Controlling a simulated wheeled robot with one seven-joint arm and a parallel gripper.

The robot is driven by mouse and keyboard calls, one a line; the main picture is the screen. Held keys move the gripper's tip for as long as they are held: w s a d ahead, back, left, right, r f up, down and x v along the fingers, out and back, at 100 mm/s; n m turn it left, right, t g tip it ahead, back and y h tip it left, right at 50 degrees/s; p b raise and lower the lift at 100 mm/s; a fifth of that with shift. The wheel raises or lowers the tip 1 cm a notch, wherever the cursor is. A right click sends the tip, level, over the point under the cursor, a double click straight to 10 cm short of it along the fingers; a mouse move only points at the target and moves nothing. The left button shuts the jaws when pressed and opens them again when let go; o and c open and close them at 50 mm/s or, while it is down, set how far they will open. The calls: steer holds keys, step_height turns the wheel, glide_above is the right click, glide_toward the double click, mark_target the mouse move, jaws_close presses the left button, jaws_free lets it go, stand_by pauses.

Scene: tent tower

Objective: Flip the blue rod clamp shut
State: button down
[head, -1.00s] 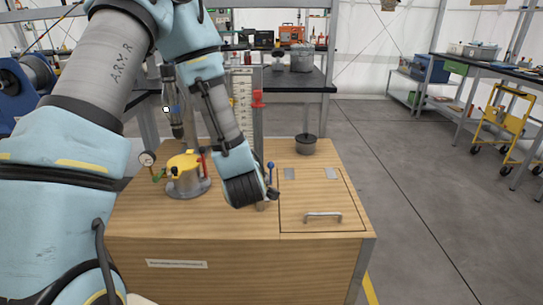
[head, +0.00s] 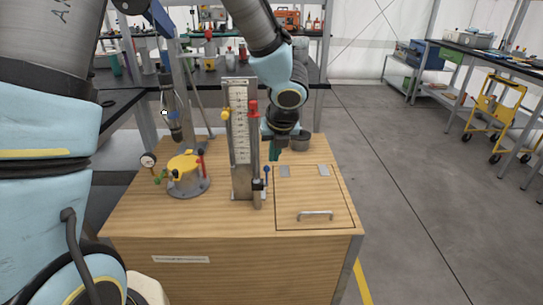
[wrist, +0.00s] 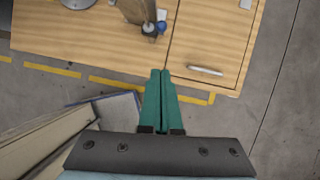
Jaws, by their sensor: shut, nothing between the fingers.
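The blue rod clamp (head: 266,172) is a thin lever with a blue ball knob. It stands roughly upright beside a dark block low on the right of the ruled metal tower (head: 240,135). In the wrist view the blue knob (wrist: 162,27) shows near the top edge, close to the tower's foot. My gripper (head: 274,152) has green fingers, closed together and empty. In the head view it hangs to the right of the tower, above the clamp's level. In the wrist view the fingertips (wrist: 160,73) appear below the knob, apart from it.
A yellow-topped pot (head: 186,170) with a gauge and red handle stands left of the tower. A red knob and a yellow knob sit high on the tower. The hatch with a metal handle (head: 315,215) is clear.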

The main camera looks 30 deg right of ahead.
steer(key=w+r+x, duration=0.1)
steer(key=w+x, duration=0.1)
steer(key=x, duration=0.9)
steer(key=shift+w+d+p, duration=0.25)
steer(key=shift+d+p, duration=0.1)
steer(key=shift+p, duration=0.1)
steer(key=shift+f, duration=0.1)
